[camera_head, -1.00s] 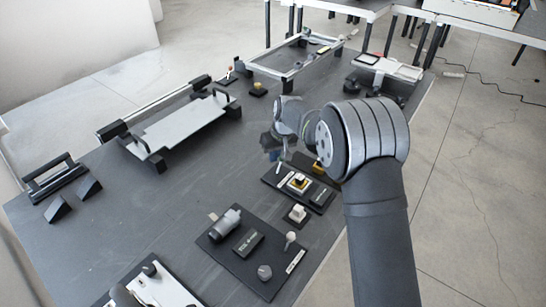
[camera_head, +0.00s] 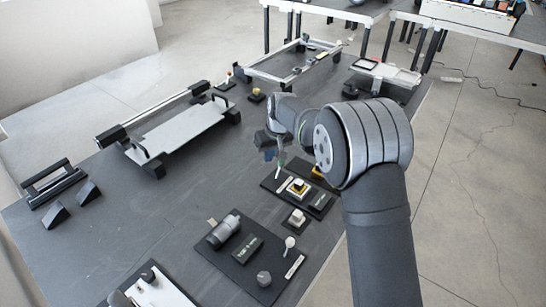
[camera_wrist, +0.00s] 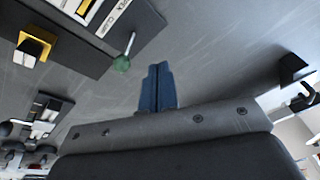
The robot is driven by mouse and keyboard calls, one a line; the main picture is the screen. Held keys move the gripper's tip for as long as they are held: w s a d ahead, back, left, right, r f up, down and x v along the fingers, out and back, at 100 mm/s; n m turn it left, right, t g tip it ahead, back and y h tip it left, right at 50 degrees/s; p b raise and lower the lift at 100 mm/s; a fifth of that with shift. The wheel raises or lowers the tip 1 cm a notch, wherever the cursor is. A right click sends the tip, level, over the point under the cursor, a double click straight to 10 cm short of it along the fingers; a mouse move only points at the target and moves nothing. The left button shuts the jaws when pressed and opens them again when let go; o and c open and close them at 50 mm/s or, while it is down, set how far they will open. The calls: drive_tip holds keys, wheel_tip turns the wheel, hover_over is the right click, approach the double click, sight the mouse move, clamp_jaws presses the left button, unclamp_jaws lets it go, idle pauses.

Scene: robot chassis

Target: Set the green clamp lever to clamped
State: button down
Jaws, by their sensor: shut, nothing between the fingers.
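The green clamp lever shows in the wrist view as a pale rod with a green ball (camera_wrist: 121,63) at its end, sticking out from the edge of a dark plate labelled "CLAMP". In the head view, the lever (camera_head: 279,173) is a small light rod at the left of the dark plate, just below my gripper. My gripper (camera_wrist: 158,68) is shut and empty, its blue fingers together to the right of the green ball, with a gap between them in the picture. In the head view, my gripper (camera_head: 268,152) is small and partly hidden by the wrist.
A yellow-and-white block (camera_head: 298,187) sits on the same plate. A plate with a grey cylinder (camera_head: 224,230) and knobs lies nearer. A silver panel with handles (camera_head: 182,132) stands at left. Bare dark tabletop (camera_head: 200,185) lies between them.

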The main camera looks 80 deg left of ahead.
drive_tip(key=w+a+v, duration=0.1)
drive_tip(key=a+v, duration=0.1)
drive_tip(key=v, duration=0.9)
drive_tip(key=shift+f, duration=0.1)
drive_tip(key=d+x, duration=0.2)
drive_tip(key=x, duration=0.9)
drive_tip(key=shift+w+a+f, duration=0.25)
drive_tip(key=shift+f, duration=0.4)
